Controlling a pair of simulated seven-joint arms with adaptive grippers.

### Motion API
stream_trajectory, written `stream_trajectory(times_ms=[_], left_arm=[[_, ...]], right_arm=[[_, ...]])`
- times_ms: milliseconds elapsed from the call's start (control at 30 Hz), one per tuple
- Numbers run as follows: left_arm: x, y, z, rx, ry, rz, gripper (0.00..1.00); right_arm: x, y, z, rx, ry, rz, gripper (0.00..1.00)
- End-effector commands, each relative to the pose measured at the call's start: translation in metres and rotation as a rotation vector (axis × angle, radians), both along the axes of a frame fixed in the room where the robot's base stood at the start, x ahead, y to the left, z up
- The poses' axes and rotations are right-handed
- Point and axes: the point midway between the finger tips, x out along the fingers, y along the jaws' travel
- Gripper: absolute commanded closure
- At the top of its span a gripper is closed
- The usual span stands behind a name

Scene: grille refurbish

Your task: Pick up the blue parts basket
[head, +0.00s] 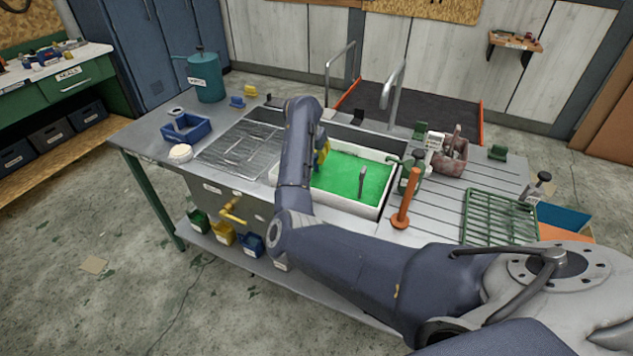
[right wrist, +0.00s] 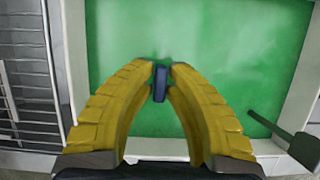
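The blue parts basket (head: 187,127) looks like a small open blue tray, standing on the left part of the metal bench beside the wire rack. My right gripper (head: 322,152), with yellow fingers, is over the white tub of green liquid, to the right of the basket and apart from it. In the right wrist view the yellow fingers (right wrist: 160,70) close in on a small dark blue piece (right wrist: 160,83) between their tips. What that piece belongs to is hidden. The basket does not clearly show in the right wrist view. My left gripper is out of view.
The white tub (head: 345,212) of green liquid sits in the sink, with a grey handle (head: 362,181) standing in it. A wire rack (head: 240,147) lies left of it. A teal can (head: 205,80) and a white round item (head: 180,153) stand near the basket. A green grid (head: 497,217) lies right.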

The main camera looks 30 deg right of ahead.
Motion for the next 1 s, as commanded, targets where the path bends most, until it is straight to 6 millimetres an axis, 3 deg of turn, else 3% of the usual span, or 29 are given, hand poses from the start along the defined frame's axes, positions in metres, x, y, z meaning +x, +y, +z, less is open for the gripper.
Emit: stream_trajectory(times_ms=[100, 567, 1000], left_arm=[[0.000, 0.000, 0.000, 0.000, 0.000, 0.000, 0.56], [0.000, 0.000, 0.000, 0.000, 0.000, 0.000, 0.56], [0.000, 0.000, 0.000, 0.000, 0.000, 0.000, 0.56]], right_arm=[[0.000, 0.000, 0.000, 0.000, 0.000, 0.000, 1.00], [0.001, 0.000, 0.004, 0.000, -0.002, -0.001, 1.00], [0.001, 0.000, 0.070, 0.001, -0.005, -0.001, 1.00]])
